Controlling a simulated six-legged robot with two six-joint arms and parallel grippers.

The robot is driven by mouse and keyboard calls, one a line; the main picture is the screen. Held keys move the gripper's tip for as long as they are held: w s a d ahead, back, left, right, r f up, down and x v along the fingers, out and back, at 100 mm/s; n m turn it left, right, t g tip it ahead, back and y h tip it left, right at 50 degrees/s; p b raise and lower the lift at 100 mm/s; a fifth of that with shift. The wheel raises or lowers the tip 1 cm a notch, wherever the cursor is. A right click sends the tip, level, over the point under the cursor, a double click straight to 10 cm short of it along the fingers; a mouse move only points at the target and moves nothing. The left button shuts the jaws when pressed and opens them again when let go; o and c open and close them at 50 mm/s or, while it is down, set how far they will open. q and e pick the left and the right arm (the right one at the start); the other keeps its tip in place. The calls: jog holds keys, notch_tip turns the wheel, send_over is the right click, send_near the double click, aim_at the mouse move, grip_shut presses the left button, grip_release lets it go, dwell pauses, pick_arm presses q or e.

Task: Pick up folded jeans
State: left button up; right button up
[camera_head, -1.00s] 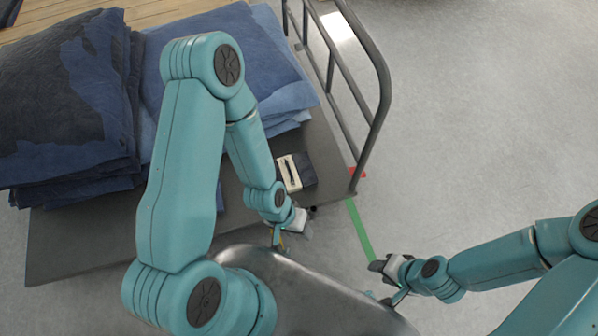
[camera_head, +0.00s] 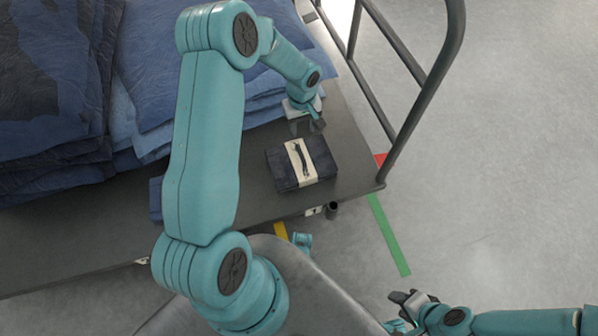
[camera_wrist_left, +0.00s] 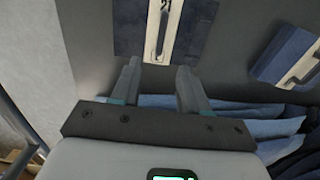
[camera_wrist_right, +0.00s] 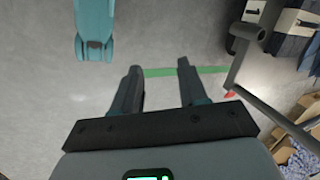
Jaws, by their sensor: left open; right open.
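The folded jeans (camera_head: 302,163) are a small dark blue bundle with a cream paper band, lying flat on the dark cart platform near its right end. My left gripper (camera_head: 307,126) is open just behind the bundle, apart from it. In the left wrist view the banded jeans (camera_wrist_left: 160,28) lie beyond the open, empty fingers (camera_wrist_left: 158,70). A second banded bundle (camera_wrist_left: 288,58) shows at right there; in the head view a blue bundle (camera_head: 155,198) is partly hidden by my left arm. My right gripper (camera_head: 402,298) is open and empty over the floor (camera_wrist_right: 158,68).
Tall stacks of blue garments (camera_head: 50,85) cover the left and back of the platform (camera_head: 80,240). A grey metal rail (camera_head: 418,120) rises at its right end. Green tape (camera_head: 390,235) marks the clear floor at right. Cardboard boxes (camera_wrist_right: 306,110) show in the right wrist view.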

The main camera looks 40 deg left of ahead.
pick_arm(q)
jog(key=f+b, duration=0.1)
jog(key=f, duration=0.2)
jog(key=f+b, duration=0.1)
jog(key=f, duration=0.3)
jog(key=f+b, duration=0.1)
jog(key=f, duration=0.3)
jog(key=shift+w+a, duration=0.1)
jog(key=shift+a, duration=0.25)
notch_tip(320, 180, down, 5)
jog(key=b, duration=0.3)
jog(key=shift+d+f, duration=0.15)
jog(key=shift+f, duration=0.05)
jog(key=shift+r, duration=0.1)
jog(key=shift+c, duration=0.5)
grip_shut()
pick_arm(e)
notch_tip(320, 180, down, 6)
jog(key=w+d, duration=0.1)
jog(key=shift+w+d+m+t, duration=0.15)
jog(key=shift+w+m+t, duration=0.05)
jog(key=shift+m+t, duration=0.1)
jog(key=shift+f, duration=0.1)
